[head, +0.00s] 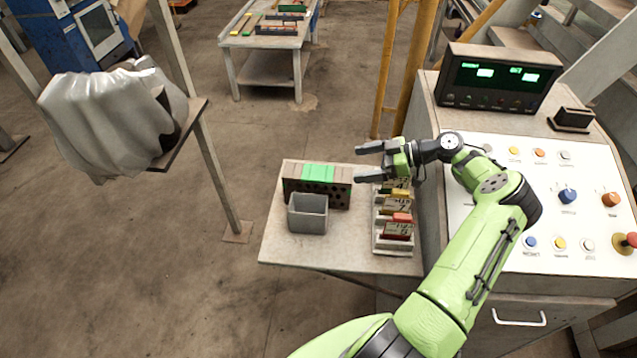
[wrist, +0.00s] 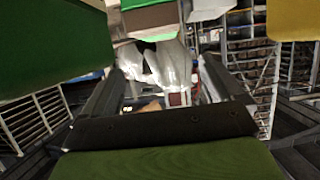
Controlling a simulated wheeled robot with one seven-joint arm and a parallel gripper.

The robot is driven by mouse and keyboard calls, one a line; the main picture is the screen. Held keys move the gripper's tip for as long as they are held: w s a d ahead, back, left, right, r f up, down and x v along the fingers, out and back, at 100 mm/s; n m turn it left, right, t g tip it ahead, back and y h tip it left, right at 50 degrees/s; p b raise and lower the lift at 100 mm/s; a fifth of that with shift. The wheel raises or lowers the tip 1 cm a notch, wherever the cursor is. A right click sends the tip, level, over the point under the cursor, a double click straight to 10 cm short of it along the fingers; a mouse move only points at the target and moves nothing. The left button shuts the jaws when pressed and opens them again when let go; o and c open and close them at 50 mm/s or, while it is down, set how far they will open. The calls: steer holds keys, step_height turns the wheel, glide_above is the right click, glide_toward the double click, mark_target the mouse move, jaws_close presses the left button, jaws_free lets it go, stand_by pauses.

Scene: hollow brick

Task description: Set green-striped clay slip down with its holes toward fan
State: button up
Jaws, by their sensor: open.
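The green-striped clay slip (head: 318,174) is a brown brick with a wide green band across its middle. It lies at the back of the small table, its dark holes on the long side facing the head camera. My gripper (head: 363,163) is open and empty, just right of the brick's right end, with its fingers pointing left. In the wrist view a brown and green block (wrist: 150,18), which looks like the brick, shows at the top edge. No bare fan is plain to see; a silver-draped shape (head: 112,118) stands on a stand at the left.
A grey open bin (head: 308,222) stands right in front of the brick. A rack of tagged cards (head: 393,246) is on the table's right side, below my gripper. A control console (head: 540,190) borders the right. The table's front left (head: 278,248) is clear.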

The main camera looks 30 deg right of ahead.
mark_target(321, 173)
steer(key=p+x, duration=0.1)
steer(key=x, duration=0.5)
steer(key=p+x, duration=0.2)
steer(key=x, duration=0.4)
steer(key=shift+f, duration=0.3)
steer(key=shift+d, duration=0.15)
steer(key=shift+c, duration=0.6)
steer(key=c, duration=1)
steer(key=shift+r, duration=0.15)
steer(key=shift+c, duration=0.2)
